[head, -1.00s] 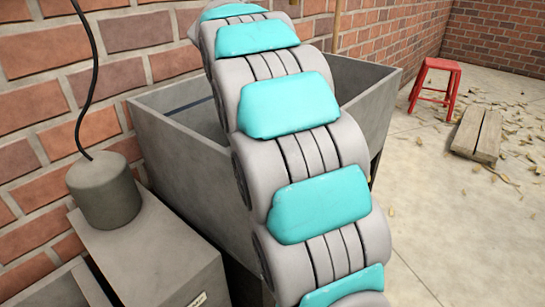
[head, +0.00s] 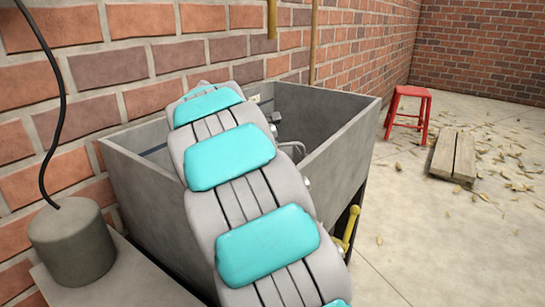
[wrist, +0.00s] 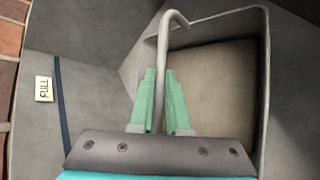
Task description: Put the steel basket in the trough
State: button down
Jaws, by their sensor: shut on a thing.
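The steel basket (wrist: 262,95) is a grey, open-topped box with a brownish inside and a bent rod handle. In the wrist view, the green fingers of my gripper (wrist: 160,76) are shut on the upright rod of the handle, whose top curls over. The grey trough (head: 345,125) stands against the brick wall in the head view; its inner walls also surround the basket in the wrist view (wrist: 95,35). My arm hides most of the basket and gripper in the head view. I cannot tell whether the basket touches the trough floor.
A "FULL" label (wrist: 44,90) and a dark blue line mark the trough's inside. A grey cylinder (head: 72,242) with a black cable stands at left. A yellow tap (head: 347,230) is at the trough's front.

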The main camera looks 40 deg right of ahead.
notch_tip(320, 180, down, 3)
jog(key=shift+r, duration=0.1)
jog(key=c, duration=0.9)
grip_release()
jog(key=v, duration=1.2)
jog(key=shift+p, duration=0.35)
